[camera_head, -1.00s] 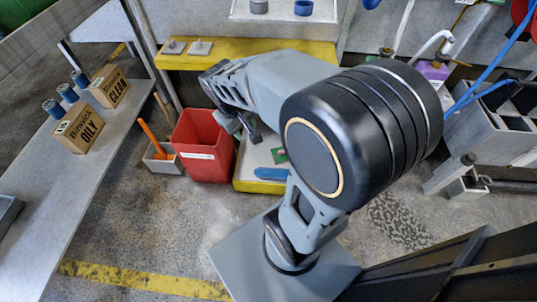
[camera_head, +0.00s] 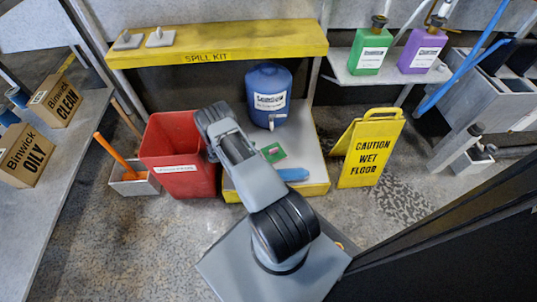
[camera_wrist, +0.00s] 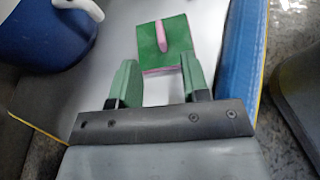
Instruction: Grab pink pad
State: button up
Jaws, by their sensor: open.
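The pad shows in the wrist view as a green square with a pink raised grip on top and a pink near edge (camera_wrist: 166,38). It lies on a pale grey shelf floor (camera_wrist: 120,62). In the head view it is a small green patch (camera_head: 273,153) beside my arm, its pink hardly visible. My gripper (camera_wrist: 157,72) is open, with two green fingers apart and pointing at the pad. In the head view my gripper is hidden behind my arm.
A blue drum (camera_head: 269,93) with a white spout stands behind the pad. A flat blue item (camera_head: 293,174) lies right of it. A red bin (camera_head: 180,152) is at left, and a yellow wet-floor sign (camera_head: 370,150) at right. A yellow spill-kit shelf (camera_head: 215,45) overhangs behind.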

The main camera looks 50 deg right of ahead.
aim_at(274, 149)
jog(key=f, duration=0.2)
jog(key=shift+d+f+n, duration=0.3)
jog(key=shift+d+f, duration=0.05)
jog(key=shift+f, duration=0.05)
jog(key=b+x, duration=0.1)
jog(key=x, duration=0.1)
jog(key=b+x, duration=0.1)
jog(key=x, duration=0.2)
jog(key=shift+w+f, duration=0.2)
jog(key=shift+f, duration=0.05)
jog(key=shift+s+d+f+b, duration=0.2)
jog(key=shift+d+b, duration=0.25)
jog(key=shift+d, duration=0.15)
jog(key=shift+h, duration=0.3)
jog(key=b+x, duration=0.1)
jog(key=x, duration=0.1)
jog(key=b+x, duration=0.1)
jog(key=x, duration=0.1)
jog(key=shift+f, duration=0.25)
jog(key=shift+s+d+b, duration=0.15)
jog(key=shift+d+b, duration=0.15)
jog(key=shift+d, duration=0.15)
grip_shut()
